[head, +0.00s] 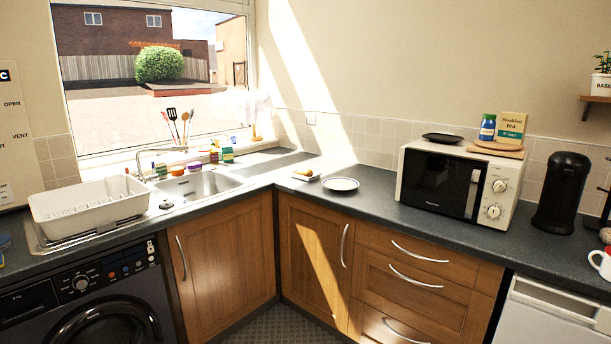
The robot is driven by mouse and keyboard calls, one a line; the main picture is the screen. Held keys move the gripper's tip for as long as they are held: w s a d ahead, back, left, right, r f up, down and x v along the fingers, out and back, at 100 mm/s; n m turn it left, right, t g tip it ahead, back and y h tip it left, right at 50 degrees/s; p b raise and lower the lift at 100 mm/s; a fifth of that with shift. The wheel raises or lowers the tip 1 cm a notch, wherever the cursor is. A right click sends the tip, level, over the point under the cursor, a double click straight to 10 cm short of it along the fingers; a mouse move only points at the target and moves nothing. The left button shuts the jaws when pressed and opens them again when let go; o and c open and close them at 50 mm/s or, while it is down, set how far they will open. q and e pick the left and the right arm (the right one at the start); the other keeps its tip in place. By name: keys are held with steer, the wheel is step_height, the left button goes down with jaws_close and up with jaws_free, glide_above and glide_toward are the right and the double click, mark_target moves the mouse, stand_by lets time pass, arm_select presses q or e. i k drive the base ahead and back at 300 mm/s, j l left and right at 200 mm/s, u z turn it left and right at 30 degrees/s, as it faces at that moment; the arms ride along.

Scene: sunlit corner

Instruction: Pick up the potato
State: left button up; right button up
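A small rounded yellow-brown thing, which looks like the potato (304,172), lies in the corner of the worktop. It rests on or against a small flat piece (311,178) whose kind I cannot tell. A white plate (341,184) lies just to its right, apart from it. Neither of my grippers is in view.
The dark worktop (380,204) runs from the sink (203,184) past the microwave (440,179) to a black canister (562,192) and a white mug (601,262). A dish rack (92,208) stands left. The worktop in front of the plate is clear.

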mark_target(303, 171)
steer(key=i+z, duration=0.2)
steer(key=z, duration=0.2)
steer(key=i+z, duration=0.25)
steer(key=z, duration=0.15)
